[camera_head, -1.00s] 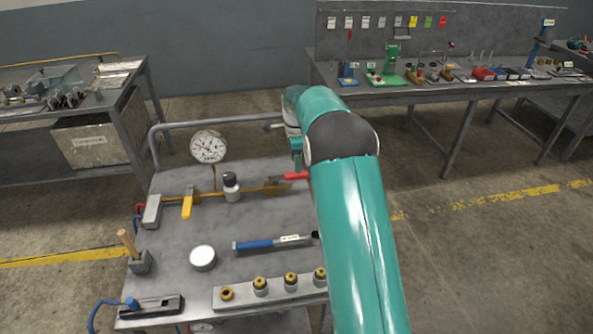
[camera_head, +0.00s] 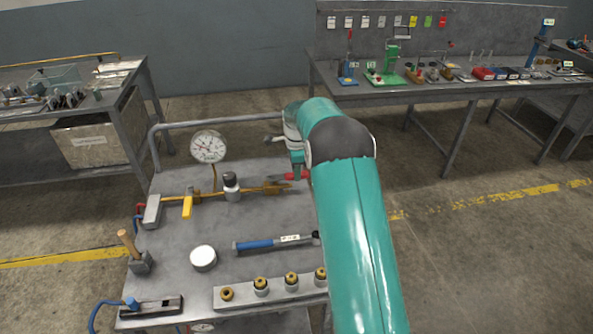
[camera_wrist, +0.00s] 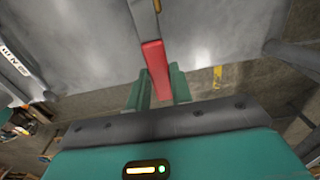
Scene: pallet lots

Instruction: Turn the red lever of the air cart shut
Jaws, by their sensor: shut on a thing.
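The air cart (camera_head: 200,225) is a grey-topped trolley in the head view, left of my arm. Its red lever (camera_head: 291,176) is at the right end of a brass pipe run (camera_head: 255,190) and points right, toward my gripper. In the wrist view, the red lever (camera_wrist: 155,62) runs between the two green fingers of my gripper (camera_wrist: 159,85). My gripper is shut on the lever's outer end. In the head view, my gripper (camera_head: 299,168) is partly hidden by my arm.
A workbench (camera_head: 450,92) stands behind at right.

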